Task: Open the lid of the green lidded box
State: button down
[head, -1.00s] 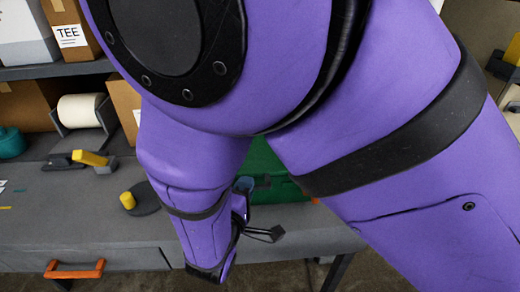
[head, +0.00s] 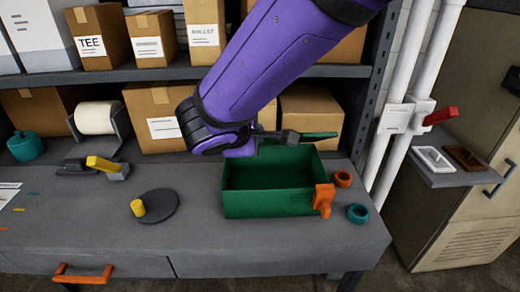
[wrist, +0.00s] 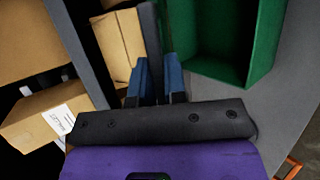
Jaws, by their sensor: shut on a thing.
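The green lidded box (head: 265,205) stands on the grey workbench, its top uncovered and its inside empty. Its green lid (head: 320,135) is swung up at the back, seen nearly edge-on in the head view. My gripper (head: 290,137) is above the box's back edge, shut on the lid. In the wrist view my gripper's blue fingers (wrist: 158,82) close on a thin dark edge, with the green box (wrist: 225,72) to the right. An orange part (head: 323,199) is on the box's front right corner. My arm hides some of the lid.
Cardboard boxes (head: 152,112) stand behind on the bench, under a shelf (head: 165,72). An orange ring (head: 343,178) and a teal ring (head: 357,213) lie right of the green box. A dark disc (head: 160,207) with a yellow knob lies left. White pipes (head: 397,105) rise at the right.

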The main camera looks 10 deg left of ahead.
jog(key=w+r+g, duration=0.1)
jog(key=w+r, duration=0.1)
jog(key=w+a+r+g, duration=0.1)
jog(key=w, duration=0.1)
jog(key=w+r+g, duration=0.1)
jog(key=w+r, duration=0.1)
jog(key=shift+w+a+r+n+h, duration=0.15)
jog(key=shift+a+r+n+h, duration=0.15)
jog(key=shift+n, duration=0.1)
jog(key=w+a+r+g, duration=0.2)
jog(key=w+r+g, duration=0.1)
jog(key=w, duration=0.6)
jog(key=shift+n+h, duration=0.3)
jog(key=shift+n, duration=0.1)
jog(key=c, duration=1.2)
grip_release()
jog(key=shift+o, duration=0.2)
